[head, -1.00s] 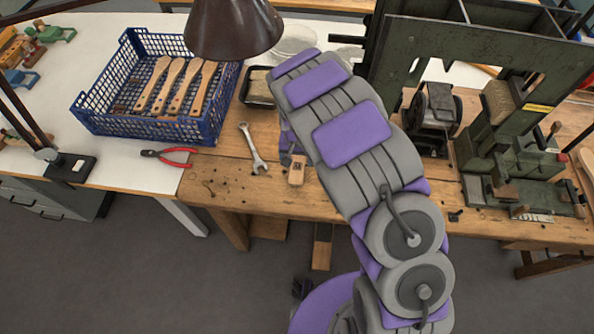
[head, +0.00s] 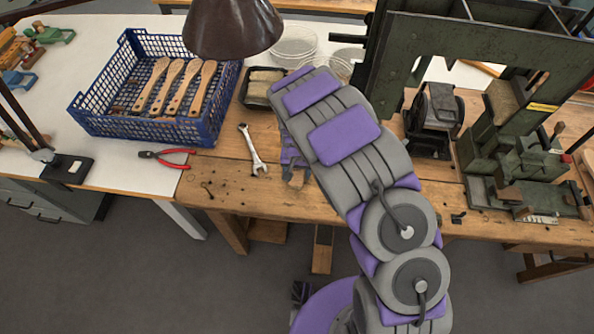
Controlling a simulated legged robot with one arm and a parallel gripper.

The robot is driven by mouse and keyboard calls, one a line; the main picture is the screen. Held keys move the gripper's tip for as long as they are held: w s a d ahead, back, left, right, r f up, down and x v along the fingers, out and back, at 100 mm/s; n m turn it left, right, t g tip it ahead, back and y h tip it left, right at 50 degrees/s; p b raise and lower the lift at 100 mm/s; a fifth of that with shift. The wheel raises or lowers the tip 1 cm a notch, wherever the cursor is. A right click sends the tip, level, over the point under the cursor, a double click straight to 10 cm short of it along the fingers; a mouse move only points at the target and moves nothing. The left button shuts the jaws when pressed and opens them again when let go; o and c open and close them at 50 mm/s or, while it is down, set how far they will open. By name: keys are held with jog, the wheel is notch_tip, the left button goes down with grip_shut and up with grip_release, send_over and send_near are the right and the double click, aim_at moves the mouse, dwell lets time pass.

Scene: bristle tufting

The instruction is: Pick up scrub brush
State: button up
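My gripper (head: 295,173) hangs over the front part of the wooden bench, just right of the wrench. It is small and partly hidden by my arm, so I cannot tell whether its fingers are open or shut. The small wooden block, possibly the scrub brush, is not clearly visible now; the gripper covers its earlier spot. I cannot tell whether it is held. Several long wooden brush handles (head: 172,85) lie side by side in a blue plastic crate (head: 140,128) at the left.
A wrench (head: 252,150) and red-handled pliers (head: 170,157) lie left of my gripper. A dark tray (head: 256,100) stands behind. A brown lamp shade (head: 232,28) hangs above the bench. A green machine (head: 510,140) fills the right side. Clear dishes (head: 295,44) stand at the back.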

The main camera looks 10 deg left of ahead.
jog(key=c, duration=0.8)
jog(key=shift+o, duration=0.2)
jog(key=shift+r, duration=0.15)
